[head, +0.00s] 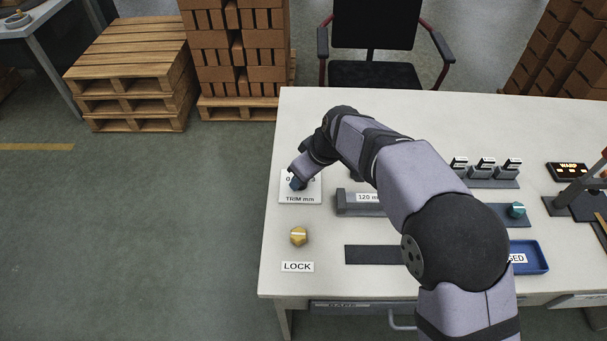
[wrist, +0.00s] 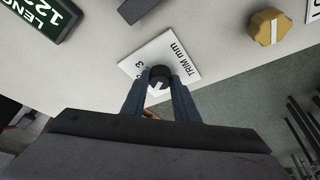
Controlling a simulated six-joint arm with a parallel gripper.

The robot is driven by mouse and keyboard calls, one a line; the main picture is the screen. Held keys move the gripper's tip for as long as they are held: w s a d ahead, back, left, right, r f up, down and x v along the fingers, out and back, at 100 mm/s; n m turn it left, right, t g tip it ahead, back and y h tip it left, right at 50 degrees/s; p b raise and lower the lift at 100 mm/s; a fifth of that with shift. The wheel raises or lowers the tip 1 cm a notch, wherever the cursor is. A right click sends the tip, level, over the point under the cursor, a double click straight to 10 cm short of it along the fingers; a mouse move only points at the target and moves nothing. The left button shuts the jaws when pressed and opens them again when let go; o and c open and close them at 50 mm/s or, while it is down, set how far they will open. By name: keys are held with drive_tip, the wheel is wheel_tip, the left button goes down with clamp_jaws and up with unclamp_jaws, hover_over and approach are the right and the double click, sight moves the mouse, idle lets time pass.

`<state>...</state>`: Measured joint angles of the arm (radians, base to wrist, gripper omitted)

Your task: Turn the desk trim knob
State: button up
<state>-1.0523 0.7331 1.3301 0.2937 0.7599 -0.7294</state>
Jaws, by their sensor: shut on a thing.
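The trim knob (wrist: 160,77) is a small dark round knob with a white line. It stands on a white plate (head: 301,192) marked "TRIM mm" at the left of the desk. The plate also shows in the wrist view (wrist: 183,62). My gripper (head: 297,184) is over the plate, with its blue-grey fingers on both sides of the knob, shut on it. In the head view my gripper hides the knob and part of the plate's marks. In the wrist view my gripper's fingers (wrist: 160,93) cover the plate's lower part.
A yellow knob (head: 299,236) with a "LOCK" label (head: 297,267) stands in front of the plate. A grey block marked "120" (head: 352,205) is close on the right. Switches (head: 485,168), a teal knob (head: 516,210) and a blue tray (head: 541,257) are farther right. The desk's left edge is near.

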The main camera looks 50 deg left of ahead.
drive_tip(key=m+t+p, duration=0.1)
drive_tip(key=m, duration=0.1)
drive_tip(key=m+t+p, duration=0.1)
drive_tip(key=m, duration=0.1)
drive_tip(key=shift+s+r+m+p, duration=0.2)
drive_tip(key=shift+m+p, duration=0.1)
drive_tip(key=shift+p, duration=0.05)
drive_tip(key=m, duration=0.2)
drive_tip(key=m+t, duration=0.1)
drive_tip(key=shift+s+a+f+m+h, duration=0.15)
drive_tip(key=shift+f+m+h, duration=0.05)
drive_tip(key=shift+m+h, duration=0.2)
drive_tip(key=m+h, duration=0.1)
drive_tip(key=m, duration=0.1)
drive_tip(key=m+t+b, duration=0.1)
drive_tip(key=m, duration=0.2)
drive_tip(key=shift+s+a+h+b, duration=0.1)
drive_tip(key=shift+a+h+b, duration=0.1)
drive_tip(key=shift+h+b, duration=0.15)
drive_tip(key=shift+a+m+t+h+p, duration=0.15)
drive_tip(key=shift+m+h+p, duration=0.3)
drive_tip(key=shift+m, duration=0.8)
drive_tip(key=shift+d+m+t+h+p, duration=0.15)
drive_tip(key=shift+m+h+p, duration=0.25)
drive_tip(key=shift+m, duration=0.85)
drive_tip(key=shift+a, duration=0.1)
drive_tip(key=o, duration=1.1)
drive_tip(key=shift+c, duration=0.2)
